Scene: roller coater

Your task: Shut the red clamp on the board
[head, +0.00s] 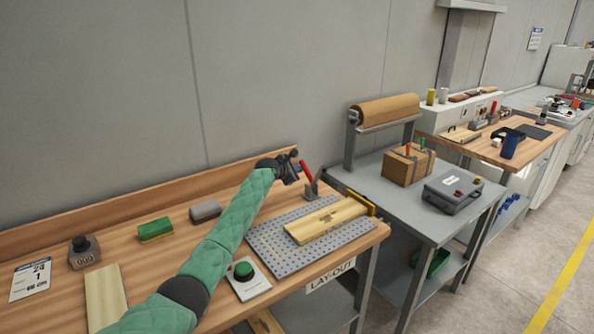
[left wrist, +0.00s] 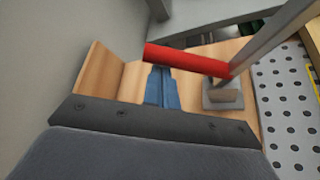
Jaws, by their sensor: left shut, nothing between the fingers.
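The red clamp has a red handle (head: 306,173) that stands up, tilted left, above a grey base at the back corner of the perforated grey plate (head: 262,243). A pale wooden board (head: 325,221) lies on that plate. My left gripper (head: 294,168) is shut and empty, just left of the handle near its top. In the left wrist view the red handle (left wrist: 186,59) crosses the picture by the blue-grey fingers (left wrist: 161,88), with the grey clamp base (left wrist: 222,95) to the right. The handle overlaps the fingertips; I cannot tell whether they touch. My right gripper is not in view.
A green block (head: 155,230) and a grey block (head: 205,211) lie further left. A grey table (head: 345,181) stands to the right. The wall and wooden back ledge are close behind the gripper.

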